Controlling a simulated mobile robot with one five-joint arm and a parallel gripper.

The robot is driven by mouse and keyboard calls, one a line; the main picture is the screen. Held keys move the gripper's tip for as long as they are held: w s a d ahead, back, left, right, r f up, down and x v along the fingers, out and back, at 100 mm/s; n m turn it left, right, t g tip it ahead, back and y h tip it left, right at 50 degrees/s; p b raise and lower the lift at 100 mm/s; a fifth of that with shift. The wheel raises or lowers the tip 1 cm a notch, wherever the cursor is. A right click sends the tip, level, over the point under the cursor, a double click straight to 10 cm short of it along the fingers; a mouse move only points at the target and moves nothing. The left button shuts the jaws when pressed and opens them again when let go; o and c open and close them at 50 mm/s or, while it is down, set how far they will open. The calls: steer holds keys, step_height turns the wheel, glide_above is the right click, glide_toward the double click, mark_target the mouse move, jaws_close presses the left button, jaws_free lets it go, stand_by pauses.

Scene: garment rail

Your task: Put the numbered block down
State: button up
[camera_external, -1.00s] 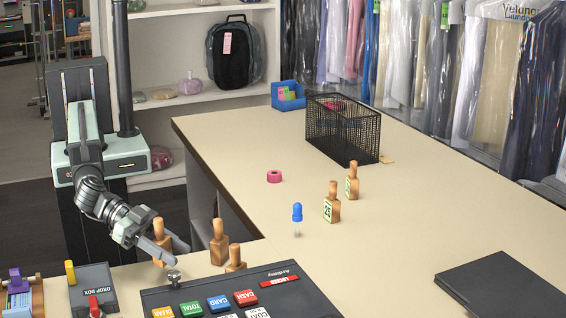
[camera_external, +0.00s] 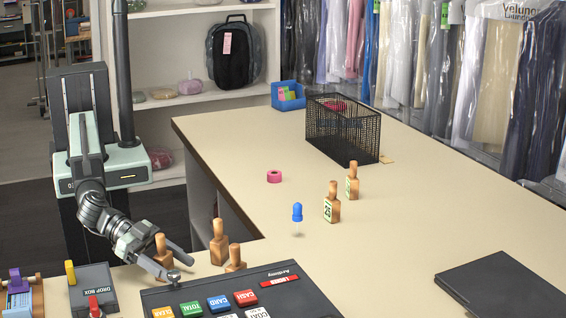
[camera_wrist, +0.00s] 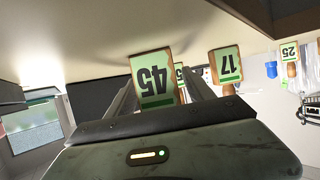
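A wooden block with a green plate numbered 45 (camera_wrist: 155,79) sits between the two fingers of my gripper (camera_external: 171,265). In the external view its wooden handle (camera_external: 161,243) stands upright, low over the counter's near left part. Block 17 (camera_wrist: 226,65) stands to the right in the wrist view. Two wooden blocks (camera_external: 219,245) (camera_external: 235,259) stand just right of my gripper in the external view.
A till panel (camera_external: 245,300) with coloured keys lies close in front. A drop box (camera_external: 95,285) is to the left. Further back stand block 25 (camera_external: 332,206), another block (camera_external: 352,184), a blue-topped dropper (camera_external: 297,214), a pink ring (camera_external: 274,176) and a mesh basket (camera_external: 343,132).

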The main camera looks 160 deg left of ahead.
steer(key=shift+s+d+r+p, duration=0.1)
steer(key=shift+r+p, duration=0.25)
steer(key=p+v, duration=0.4)
steer(key=v, duration=0.7)
steer(key=shift+s+d+r, duration=0.1)
steer(key=shift+s+d, duration=0.15)
steer(key=c, duration=0.3)
steer(key=shift+c, duration=0.2)
